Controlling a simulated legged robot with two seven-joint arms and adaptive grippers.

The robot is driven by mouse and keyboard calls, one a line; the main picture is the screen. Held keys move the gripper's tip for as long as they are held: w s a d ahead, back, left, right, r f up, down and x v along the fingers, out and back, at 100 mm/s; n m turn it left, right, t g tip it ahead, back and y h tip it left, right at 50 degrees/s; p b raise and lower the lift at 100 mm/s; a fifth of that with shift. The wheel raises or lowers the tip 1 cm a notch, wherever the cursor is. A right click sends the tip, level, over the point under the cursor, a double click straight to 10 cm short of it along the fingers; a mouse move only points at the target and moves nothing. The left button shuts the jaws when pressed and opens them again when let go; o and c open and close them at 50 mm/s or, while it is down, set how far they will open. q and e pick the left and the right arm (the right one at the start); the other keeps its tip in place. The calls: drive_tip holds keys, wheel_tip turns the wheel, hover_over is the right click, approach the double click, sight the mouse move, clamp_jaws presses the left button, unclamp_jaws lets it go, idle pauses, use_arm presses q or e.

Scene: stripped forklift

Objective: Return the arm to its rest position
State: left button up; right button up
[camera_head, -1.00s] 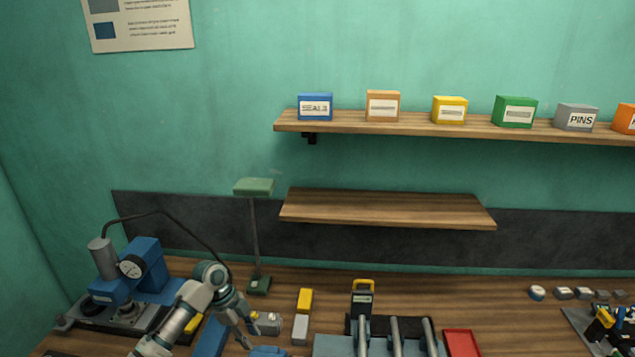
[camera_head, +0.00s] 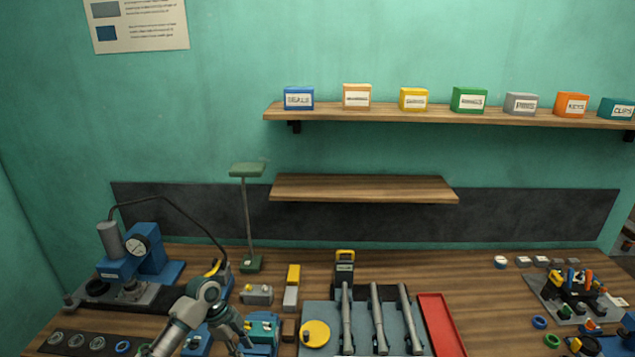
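My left arm comes in from the bottom left, and its gripper (camera_head: 238,338) points down over the workbench, just left of a blue fixture (camera_head: 262,332). Its fingers are small and partly overlap the fixture, so I cannot tell whether they are open or shut, or whether they touch anything. My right arm and gripper are not in view. The rest position itself is not marked in the picture.
A blue press (camera_head: 135,258) stands at the left and a green lamp (camera_head: 248,215) behind. A grey tray (camera_head: 310,312) with several metal rods and a red tray (camera_head: 441,325) lie right of my gripper. Bare bench shows further right (camera_head: 480,300).

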use_arm(q)
drive_tip(key=s+d+f+n+t, duration=0.1)
drive_tip(key=s+d+f+n, duration=0.25)
drive_tip(key=s+f, duration=0.45)
drive_tip(key=s+d+f+n+t, duration=0.1)
drive_tip(key=s+d+f+n, duration=0.2)
drive_tip(key=s+d+f, duration=0.55)
drive_tip(key=s+a+f+n+t+y, duration=0.35)
drive_tip(key=s+a+n, duration=0.9)
drive_tip(key=s, duration=0.45)
wheel_tip(320, 180, down, 27)
drive_tip(key=s+m+g+b, duration=0.1)
drive_tip(key=g+b, duration=0.1)
drive_tip(key=b, duration=0.1)
drive_tip(key=s+a+f+g+b, duration=0.1)
drive_tip(key=s+a+f+b, duration=0.1)
drive_tip(key=s+f, duration=1.6)
wheel_tip(320, 180, down, 2)
drive_tip(key=shift+s+a+f, duration=0.2)
drive_tip(key=shift+a, duration=0.65)
drive_tip(key=shift+g+y, duration=0.25)
